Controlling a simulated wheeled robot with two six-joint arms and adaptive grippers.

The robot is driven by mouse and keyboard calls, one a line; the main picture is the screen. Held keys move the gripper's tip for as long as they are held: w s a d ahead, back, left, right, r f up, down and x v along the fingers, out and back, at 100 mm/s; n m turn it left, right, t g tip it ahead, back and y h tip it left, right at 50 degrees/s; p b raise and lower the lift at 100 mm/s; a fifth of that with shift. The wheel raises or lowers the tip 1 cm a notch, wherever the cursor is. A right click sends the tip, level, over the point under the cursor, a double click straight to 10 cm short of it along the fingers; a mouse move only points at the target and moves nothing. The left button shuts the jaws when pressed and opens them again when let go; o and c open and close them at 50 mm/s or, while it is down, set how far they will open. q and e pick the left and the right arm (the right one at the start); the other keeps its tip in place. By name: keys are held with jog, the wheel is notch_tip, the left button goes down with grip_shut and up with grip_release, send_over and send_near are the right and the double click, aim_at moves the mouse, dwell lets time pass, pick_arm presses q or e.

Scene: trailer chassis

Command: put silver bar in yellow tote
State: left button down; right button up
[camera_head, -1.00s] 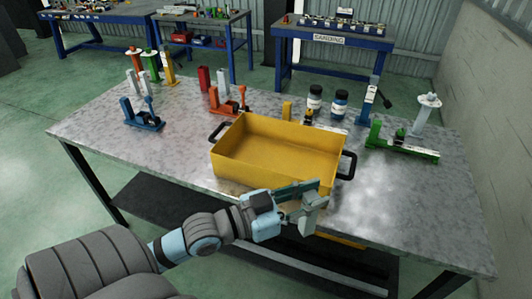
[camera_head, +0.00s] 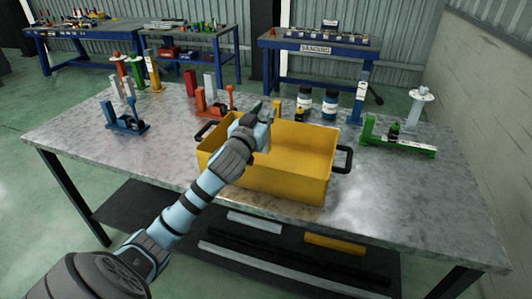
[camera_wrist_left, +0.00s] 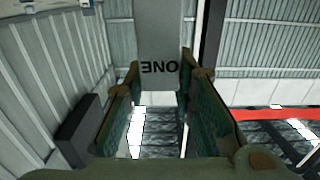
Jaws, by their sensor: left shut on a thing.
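The yellow tote (camera_head: 285,182) stands on the metal table with its black handles at left and right. My left gripper (camera_head: 264,113) is above the tote's back left part, and my left arm crosses the tote's left side. In the left wrist view this gripper (camera_wrist_left: 160,105) is shut on a silver bar (camera_wrist_left: 158,45) with dark lettering on its face. In the head view the bar is mostly hidden behind the gripper. The inside of the tote is partly covered by my arm; the part that shows is empty. My right gripper is not in view.
A blue fixture (camera_head: 127,124) stands left and a green one (camera_head: 398,144) right. Bars lie on the lower shelf. The table's right front is clear.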

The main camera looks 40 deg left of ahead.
aim_at(264, 152)
pick_arm(q)
notch_tip(264, 152, down, 10)
jog(key=shift+d+r+b, duration=0.1)
jog(key=shift+b, duration=1.05)
jog(key=c, duration=1.3)
grip_release()
jog(key=shift+c, duration=0.2)
jog(key=v, duration=1.2)
